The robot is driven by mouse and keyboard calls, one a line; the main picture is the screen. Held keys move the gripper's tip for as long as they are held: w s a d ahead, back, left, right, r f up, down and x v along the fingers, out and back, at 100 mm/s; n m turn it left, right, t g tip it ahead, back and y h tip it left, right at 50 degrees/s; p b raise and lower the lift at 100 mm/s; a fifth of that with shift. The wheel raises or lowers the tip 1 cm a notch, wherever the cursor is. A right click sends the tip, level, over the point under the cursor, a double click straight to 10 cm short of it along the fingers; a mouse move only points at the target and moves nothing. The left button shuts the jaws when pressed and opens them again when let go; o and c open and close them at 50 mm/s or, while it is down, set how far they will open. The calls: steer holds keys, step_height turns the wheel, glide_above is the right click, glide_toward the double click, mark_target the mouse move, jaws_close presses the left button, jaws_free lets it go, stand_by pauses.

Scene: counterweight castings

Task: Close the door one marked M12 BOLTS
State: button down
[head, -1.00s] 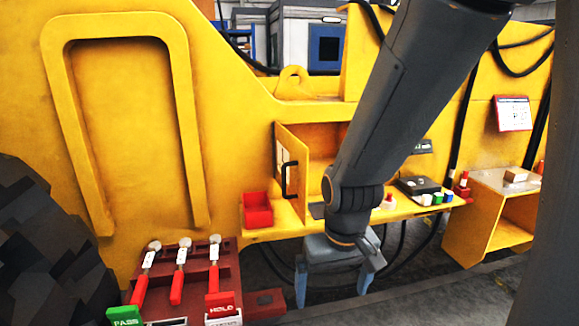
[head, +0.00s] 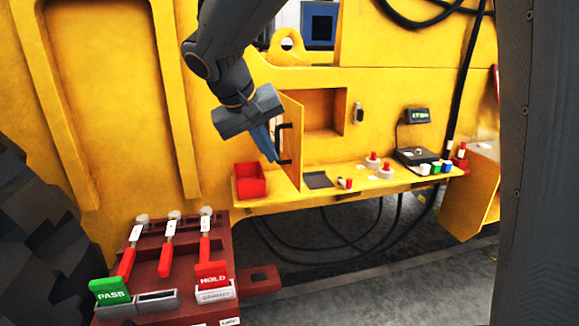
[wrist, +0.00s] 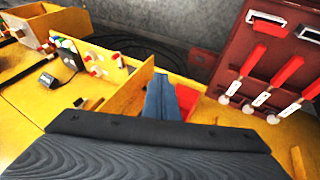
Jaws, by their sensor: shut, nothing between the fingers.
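The yellow door (head: 293,112) stands open, swung out toward me from the left edge of a small recess (head: 322,108) in the yellow casting. A black handle (head: 285,145) is on the door's left face. No M12 BOLTS marking is readable. My gripper (head: 272,157) is shut and empty, its blue-grey fingers pointing down on the left side of the door, close to the handle. I cannot tell whether they touch. In the wrist view the closed fingers (wrist: 160,100) lie beside the door (wrist: 128,95).
A red bin (head: 250,182) sits on the yellow shelf left of the door. Red-topped knobs (head: 373,161), a scale (head: 415,155) and small cups stand to the right. A dark red rack with red-handled tools (head: 165,260) is at the lower left.

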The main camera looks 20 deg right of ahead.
step_height(320, 180, up, 3)
steer(key=w+a, duration=0.2)
steer(key=w+d+f+p, duration=0.3)
steer(key=w+d+f, duration=0.1)
steer(key=d+f, duration=0.3)
steer(key=shift+w+d+f+m+t+h, duration=0.3)
steer(key=shift+d+f+t+h, duration=0.1)
steer(key=shift+d, duration=0.55)
steer(key=shift+r, duration=0.1)
